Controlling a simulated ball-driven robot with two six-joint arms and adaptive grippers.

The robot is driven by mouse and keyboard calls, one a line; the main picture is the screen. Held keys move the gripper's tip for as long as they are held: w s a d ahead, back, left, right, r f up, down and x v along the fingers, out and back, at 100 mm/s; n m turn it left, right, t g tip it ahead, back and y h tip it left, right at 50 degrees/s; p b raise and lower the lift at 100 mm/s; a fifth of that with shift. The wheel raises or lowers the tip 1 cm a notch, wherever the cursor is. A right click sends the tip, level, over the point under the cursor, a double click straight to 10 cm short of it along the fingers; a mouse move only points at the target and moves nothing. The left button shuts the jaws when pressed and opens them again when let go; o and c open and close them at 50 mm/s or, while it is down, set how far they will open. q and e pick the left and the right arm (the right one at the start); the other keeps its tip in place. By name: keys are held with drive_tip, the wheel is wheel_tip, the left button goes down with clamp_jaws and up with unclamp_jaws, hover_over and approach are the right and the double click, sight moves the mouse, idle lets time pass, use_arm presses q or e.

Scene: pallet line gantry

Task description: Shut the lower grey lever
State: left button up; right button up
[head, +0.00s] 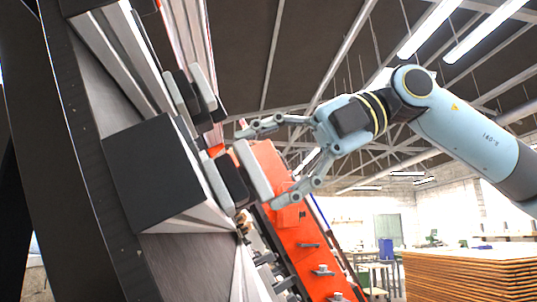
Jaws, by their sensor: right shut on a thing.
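The lower grey lever (254,171) is a pale grey bar on a dark mount, at the right side of a black box on the tilted metal frame. It stands out from the frame. My right gripper (260,166) reaches in from the right, one finger at the bar's upper end and the other at its lower end. It is shut on this lever. A similar upper grey lever (203,87) sits higher on the same frame, clear of the gripper. My left gripper is not in view.
The black box (158,172) juts from the frame beside the lower lever. An orange beam (300,238) with bolts runs behind and below the gripper. A stack of brown boards (470,274) stands at the lower right. Open space lies above the right arm.

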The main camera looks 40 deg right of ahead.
drive_tip(key=shift+m, duration=0.5)
drive_tip(key=o, duration=1.2)
drive_tip(key=shift+r, duration=5)
